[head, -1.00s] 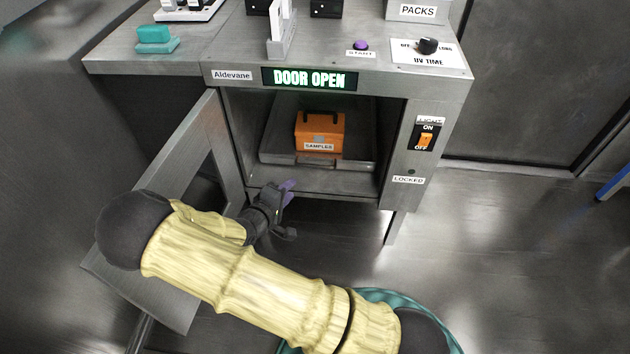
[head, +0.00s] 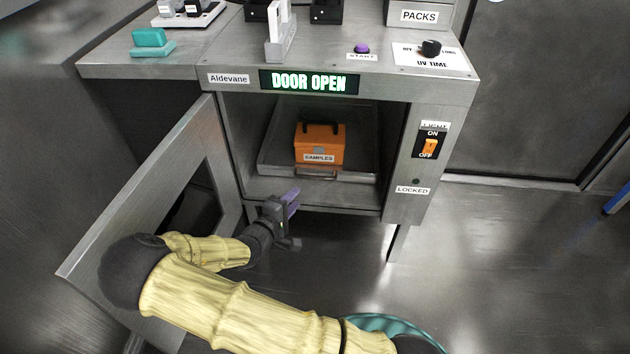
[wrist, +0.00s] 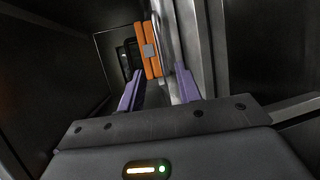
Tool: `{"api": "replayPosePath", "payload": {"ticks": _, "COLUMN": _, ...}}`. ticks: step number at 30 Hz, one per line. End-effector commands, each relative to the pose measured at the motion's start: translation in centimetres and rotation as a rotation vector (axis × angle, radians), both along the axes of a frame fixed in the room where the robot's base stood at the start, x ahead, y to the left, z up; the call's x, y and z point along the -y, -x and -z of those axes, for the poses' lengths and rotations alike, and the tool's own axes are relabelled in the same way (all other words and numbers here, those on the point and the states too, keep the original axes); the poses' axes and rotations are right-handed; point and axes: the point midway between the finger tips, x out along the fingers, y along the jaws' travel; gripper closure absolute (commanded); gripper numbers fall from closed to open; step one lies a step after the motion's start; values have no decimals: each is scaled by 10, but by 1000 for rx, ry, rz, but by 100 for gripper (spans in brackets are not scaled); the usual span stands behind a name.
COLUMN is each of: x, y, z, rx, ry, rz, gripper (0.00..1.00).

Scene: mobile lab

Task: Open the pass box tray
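The pass box (head: 228,150) stands with its door (head: 150,215) swung open to the left. Inside, a grey metal tray (head: 360,168) holds an orange case (head: 320,142) labelled SAMPLES. A handle (head: 316,173) shows at the middle of the tray's front. My gripper (head: 294,205) is at the lower front edge of the opening, in front of and below the tray, apart from the handle. In the wrist view its purple fingers (wrist: 160,88) are spread with nothing between them. The orange case (wrist: 148,50) and tray edge appear ahead, turned sideways.
The display reads DOOR OPEN. A light switch (head: 430,146) and a LOCKED label (head: 412,190) are on the right front panel. A purple START button (head: 361,48) and a UV TIME dial (head: 431,48) sit on top. The open door is close to my arm's left side.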

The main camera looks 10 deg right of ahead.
Motion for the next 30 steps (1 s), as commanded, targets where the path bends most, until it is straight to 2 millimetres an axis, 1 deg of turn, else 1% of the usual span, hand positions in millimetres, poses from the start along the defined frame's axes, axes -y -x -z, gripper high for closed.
{"api": "replayPosePath", "payload": {"ticks": 1, "x": 7, "y": -7, "z": 6, "rx": 1, "ry": 2, "rz": 3, "gripper": 66}}
{"api": "replayPosePath", "payload": {"ticks": 18, "x": 71, "y": -81, "z": 24, "rx": 1, "ry": 0, "rz": 2, "gripper": 66}}
{"api": "replayPosePath", "payload": {"ticks": 24, "x": 83, "y": -95, "z": 25, "rx": 1, "ry": -1, "rz": 0, "gripper": 66}}
{"api": "replayPosePath", "payload": {"ticks": 30, "x": 84, "y": -97, "z": 23, "rx": 0, "ry": 0, "rz": 0, "gripper": 66}}
